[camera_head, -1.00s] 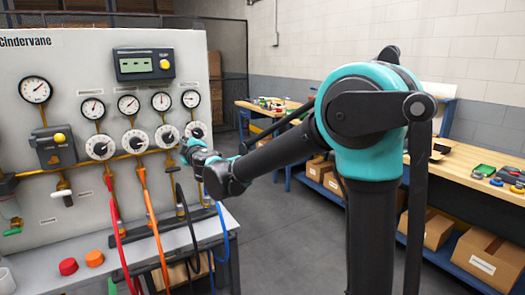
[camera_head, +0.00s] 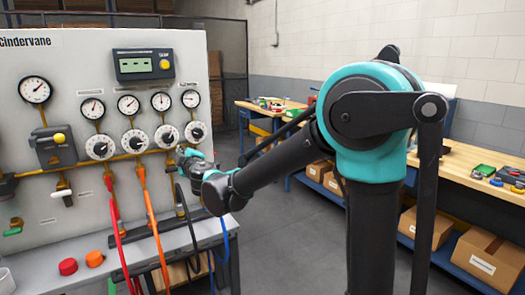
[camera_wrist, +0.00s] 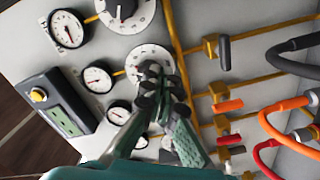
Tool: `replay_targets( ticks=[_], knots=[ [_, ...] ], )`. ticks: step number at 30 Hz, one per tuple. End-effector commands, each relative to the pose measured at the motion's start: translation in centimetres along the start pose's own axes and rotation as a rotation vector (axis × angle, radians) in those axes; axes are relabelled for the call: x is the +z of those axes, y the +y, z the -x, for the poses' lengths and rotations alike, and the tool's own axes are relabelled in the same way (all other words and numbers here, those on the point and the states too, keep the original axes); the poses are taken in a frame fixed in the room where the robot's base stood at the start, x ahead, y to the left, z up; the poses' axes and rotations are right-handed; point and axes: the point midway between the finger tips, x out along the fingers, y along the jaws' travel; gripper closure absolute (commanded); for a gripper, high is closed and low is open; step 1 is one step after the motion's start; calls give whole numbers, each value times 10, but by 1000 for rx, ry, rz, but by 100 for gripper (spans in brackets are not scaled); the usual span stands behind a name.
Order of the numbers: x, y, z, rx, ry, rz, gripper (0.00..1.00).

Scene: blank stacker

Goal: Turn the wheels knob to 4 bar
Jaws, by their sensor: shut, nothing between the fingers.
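A grey-white panel (camera_head: 60,190) carries a row of white round knobs with black centres: a first (camera_head: 99,147), a second (camera_head: 135,142), a third (camera_head: 167,136) and a rightmost one (camera_head: 195,131). A small gauge sits above each. I cannot read which knob is labelled wheels, nor the scale values. My gripper (camera_head: 180,155) is just below and right of the third knob in the head view. In the wrist view, my gripper (camera_wrist: 152,80) is shut and empty, its fingertips in front of a white knob (camera_wrist: 135,60) and hiding its centre. I cannot tell whether they touch.
Brass pipes cross the panel below the knobs. Red (camera_head: 114,205), orange (camera_head: 150,210) and blue (camera_head: 224,235) hoses hang in front. A digital display box (camera_head: 142,64) is above. Red (camera_head: 68,266) and orange (camera_head: 94,258) caps sit on the bench. Open floor lies right of the bench.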

Motion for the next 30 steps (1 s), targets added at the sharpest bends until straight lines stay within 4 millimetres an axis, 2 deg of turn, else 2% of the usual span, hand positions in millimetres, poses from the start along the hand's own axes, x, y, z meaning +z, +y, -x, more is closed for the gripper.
replay_targets(
  ticks=[9,15,30],
  knots=[
    [1,0,-38,1,-1,0,100],
    [0,0,-56,0,0,0,100],
    [0,0,-62,0,0,0,100]
  ],
)
